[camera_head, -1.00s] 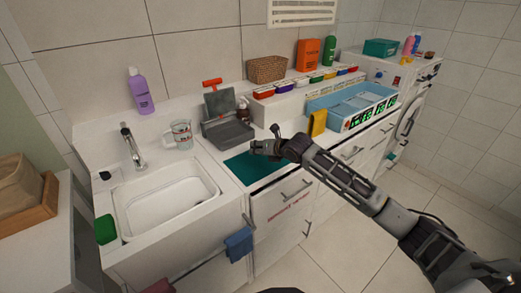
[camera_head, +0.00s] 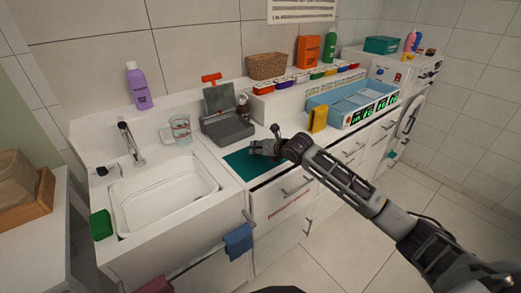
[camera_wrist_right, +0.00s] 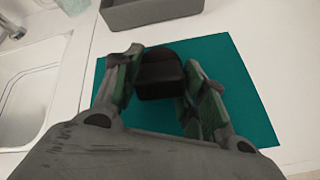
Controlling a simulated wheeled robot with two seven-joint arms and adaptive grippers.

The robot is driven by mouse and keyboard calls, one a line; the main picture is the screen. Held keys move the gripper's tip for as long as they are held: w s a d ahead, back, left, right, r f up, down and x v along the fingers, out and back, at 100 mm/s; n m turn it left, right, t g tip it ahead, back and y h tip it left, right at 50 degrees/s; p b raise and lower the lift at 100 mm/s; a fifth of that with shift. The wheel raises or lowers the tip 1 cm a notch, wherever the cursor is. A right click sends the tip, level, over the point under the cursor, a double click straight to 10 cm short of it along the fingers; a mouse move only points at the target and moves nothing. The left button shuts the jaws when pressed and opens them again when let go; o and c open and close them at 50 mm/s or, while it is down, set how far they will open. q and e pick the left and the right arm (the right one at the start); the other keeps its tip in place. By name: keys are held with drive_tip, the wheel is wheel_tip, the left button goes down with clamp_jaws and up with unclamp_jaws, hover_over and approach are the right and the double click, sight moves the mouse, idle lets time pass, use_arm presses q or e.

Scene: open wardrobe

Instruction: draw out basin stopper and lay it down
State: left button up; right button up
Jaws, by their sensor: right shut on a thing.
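My right gripper (camera_head: 257,148) is over the teal mat (camera_head: 236,164) on the counter, to the right of the white basin (camera_head: 160,202). In the right wrist view, its fingers (camera_wrist_right: 160,88) are shut on a dark, rounded stopper (camera_wrist_right: 161,70), which sits between them above the mat. I cannot tell whether the stopper touches the mat. The gripper hides the stopper in the head view. No stopper shows in the visible part of the basin. My left gripper is not in view.
A grey open-lidded box (camera_head: 228,130) stands behind the mat, with a clear mug (camera_head: 177,131) to its left. A yellow cloth (camera_head: 318,119) and a blue tray (camera_head: 350,104) are to the right. The tap (camera_head: 130,142) rises behind the basin.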

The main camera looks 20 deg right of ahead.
drive_tip(key=o, duration=1.2)
drive_tip(key=shift+c, duration=0.2)
drive_tip(key=shift+o, duration=0.2)
drive_tip(key=o, duration=0.3)
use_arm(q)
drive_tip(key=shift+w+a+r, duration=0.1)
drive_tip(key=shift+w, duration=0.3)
